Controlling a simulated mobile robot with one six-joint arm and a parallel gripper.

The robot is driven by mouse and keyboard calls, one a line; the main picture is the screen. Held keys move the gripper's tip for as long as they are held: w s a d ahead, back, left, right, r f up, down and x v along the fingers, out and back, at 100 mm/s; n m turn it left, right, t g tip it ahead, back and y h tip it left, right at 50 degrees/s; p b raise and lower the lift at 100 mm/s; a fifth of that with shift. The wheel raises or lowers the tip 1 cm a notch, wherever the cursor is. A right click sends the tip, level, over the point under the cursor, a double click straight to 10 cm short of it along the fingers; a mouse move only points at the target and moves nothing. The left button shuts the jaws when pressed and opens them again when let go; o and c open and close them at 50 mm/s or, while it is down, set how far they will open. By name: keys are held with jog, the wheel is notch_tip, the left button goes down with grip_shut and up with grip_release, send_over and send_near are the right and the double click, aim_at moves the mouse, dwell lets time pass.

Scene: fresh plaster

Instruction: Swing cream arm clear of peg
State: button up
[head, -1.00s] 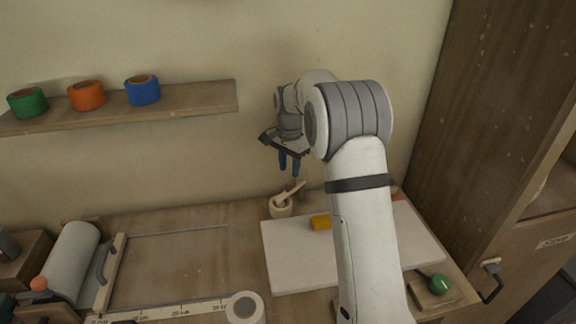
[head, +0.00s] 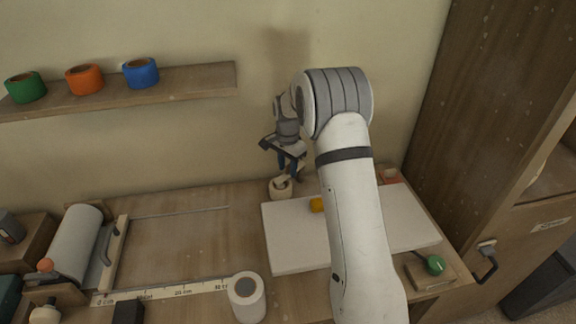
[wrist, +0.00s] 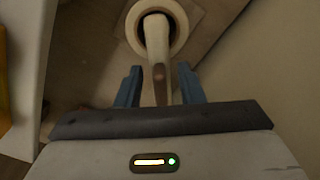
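A small cream cup (head: 279,193) stands on the bench behind the pale board, below my gripper (head: 291,168). A cream stick leans out of it and shows clearly in the wrist view (wrist: 158,45), with a brownish tip. This stick may be the cream arm; I cannot identify a peg. The cup's round rim shows at the top of the wrist view (wrist: 179,38). My gripper's blue fingers (wrist: 160,88) are open, one on each side of the stick, with gaps on both sides. In the head view the fingers partly hide the stick.
A pale board (head: 290,245) with a yellow block (head: 317,205) lies right of the cup, partly behind my arm. A white roll (head: 246,297) stands in front. A wall shelf (head: 190,84) holds tape rolls. Bench left of the cup is mostly clear.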

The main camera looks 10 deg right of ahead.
grip_shut()
dwell(0.3)
